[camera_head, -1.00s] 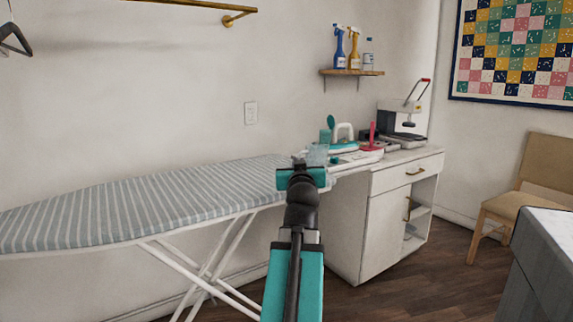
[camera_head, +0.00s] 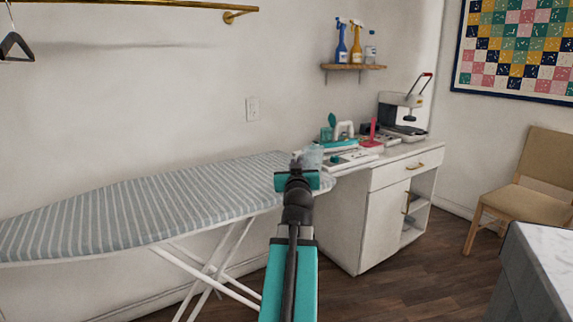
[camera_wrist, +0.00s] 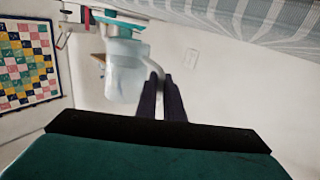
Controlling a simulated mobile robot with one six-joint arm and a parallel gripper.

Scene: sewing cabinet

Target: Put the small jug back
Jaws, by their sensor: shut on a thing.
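The small jug (camera_head: 313,158) is pale and translucent. In the wrist view the jug (camera_wrist: 124,78) hangs to the left of my fingers, with its curved handle between them. My gripper (camera_wrist: 163,84) is shut on that handle. In the head view my gripper (camera_head: 297,163) is over the right end of the ironing board (camera_head: 140,199), and my arm hides part of that end. I cannot tell how far the jug is above the board or whether anything is in it.
A heat press (camera_head: 403,108) is further back. Spray bottles (camera_head: 355,43) stand on a wall shelf (camera_head: 352,67). The striped board's left part is clear.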

